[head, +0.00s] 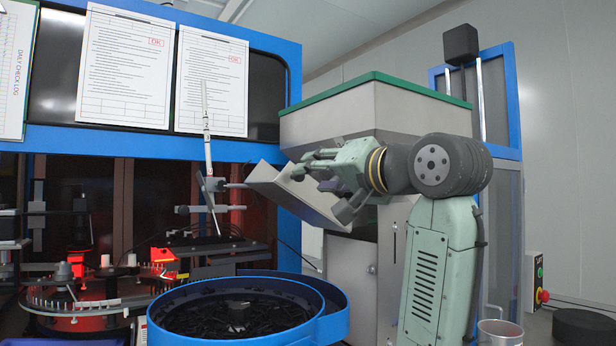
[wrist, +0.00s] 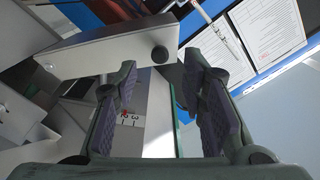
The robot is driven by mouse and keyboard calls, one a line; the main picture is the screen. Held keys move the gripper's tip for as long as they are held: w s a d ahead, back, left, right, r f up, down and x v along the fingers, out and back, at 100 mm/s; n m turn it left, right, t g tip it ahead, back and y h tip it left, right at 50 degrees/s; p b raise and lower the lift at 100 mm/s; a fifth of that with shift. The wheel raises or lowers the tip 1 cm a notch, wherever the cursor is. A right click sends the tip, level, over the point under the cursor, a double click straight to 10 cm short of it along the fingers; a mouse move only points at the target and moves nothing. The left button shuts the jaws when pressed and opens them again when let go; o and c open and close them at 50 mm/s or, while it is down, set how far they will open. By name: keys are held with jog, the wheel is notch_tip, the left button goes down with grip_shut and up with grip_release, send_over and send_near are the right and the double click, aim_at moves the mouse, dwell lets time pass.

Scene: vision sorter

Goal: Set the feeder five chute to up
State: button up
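The chute (head: 290,197) is a pale grey metal trough under the grey hopper in the head view. It slopes, with its left end higher than its right end, and my gripper hides part of it. In the wrist view I take the grey metal piece with a round black knob (wrist: 159,54) to be this chute (wrist: 95,55). My gripper (head: 322,186) is at the chute's right part. In the wrist view the fingers of my gripper (wrist: 163,100) stand apart with nothing between their pads. The chute's edge is just beyond the fingertips; I cannot tell whether they touch it.
The grey hopper (head: 335,112) with a green rim stands behind my gripper. A blue round bowl (head: 330,295) holding dark parts is below. A blue-framed machine (head: 150,143) stands left.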

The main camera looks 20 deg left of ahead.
jog(key=v, duration=0.7)
jog(key=shift+s+d, duration=0.25)
jog(key=shift+d, duration=0.05)
